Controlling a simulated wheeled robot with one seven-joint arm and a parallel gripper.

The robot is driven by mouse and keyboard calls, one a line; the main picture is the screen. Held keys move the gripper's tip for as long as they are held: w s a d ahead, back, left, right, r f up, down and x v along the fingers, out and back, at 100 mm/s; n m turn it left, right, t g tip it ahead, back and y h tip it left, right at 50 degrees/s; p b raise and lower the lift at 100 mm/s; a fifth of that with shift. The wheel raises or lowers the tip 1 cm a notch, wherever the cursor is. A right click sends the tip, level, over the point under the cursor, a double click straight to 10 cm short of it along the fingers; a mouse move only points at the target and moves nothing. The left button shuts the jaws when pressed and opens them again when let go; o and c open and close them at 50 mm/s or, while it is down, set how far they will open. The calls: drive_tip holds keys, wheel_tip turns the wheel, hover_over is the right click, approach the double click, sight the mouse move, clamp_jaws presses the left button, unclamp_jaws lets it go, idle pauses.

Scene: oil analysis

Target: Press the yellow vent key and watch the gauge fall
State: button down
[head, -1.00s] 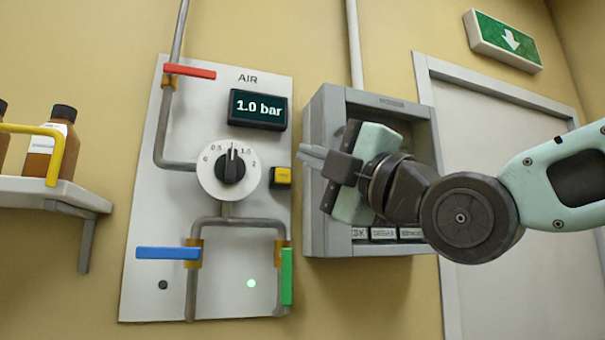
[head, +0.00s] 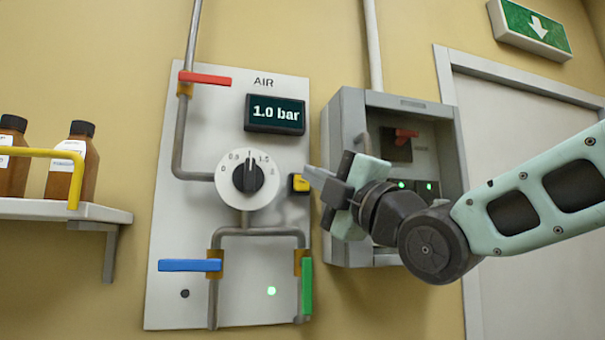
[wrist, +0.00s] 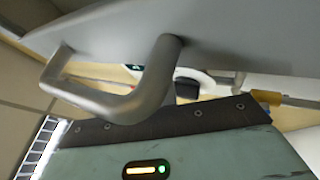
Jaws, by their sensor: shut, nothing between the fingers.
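The yellow vent key (head: 300,183) sits in a dark housing at the right edge of the white AIR panel (head: 175,300). The gauge (head: 275,114) is a dark display near the top of the panel and reads 1.0 bar. My gripper (head: 310,174) is shut and empty, its grey fingertips pointing left just beside the key. The wrist view shows part of my gripper's body and a grey bent bar across a pale surface; the key is not clear there.
A grey cabinet (head: 345,130) stands behind my arm. A shelf (head: 105,213) with brown bottles (head: 72,178) is at left.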

sight(302, 183)
drive_tip(key=shift+w+a+f, duration=0.1)
drive_tip(key=shift+w+a, duration=0.15)
drive_tip(key=shift+w, duration=0.7)
idle(0.4)
drive_tip(key=shift+w+b, duration=0.15)
drive_tip(key=shift+b, duration=0.2)
idle(0.7)
drive_tip(key=shift+w, duration=0.15)
drive_tip(key=shift+r, duration=0.25)
idle(0.5)
drive_tip(key=shift+w+d+r+b, duration=0.15)
drive_tip(key=shift+w+b, duration=0.15)
drive_tip(key=shift+b, duration=0.1)
idle(0.6)
drive_tip(key=shift+b, duration=0.7)
drive_tip(key=shift+s, duration=0.15)
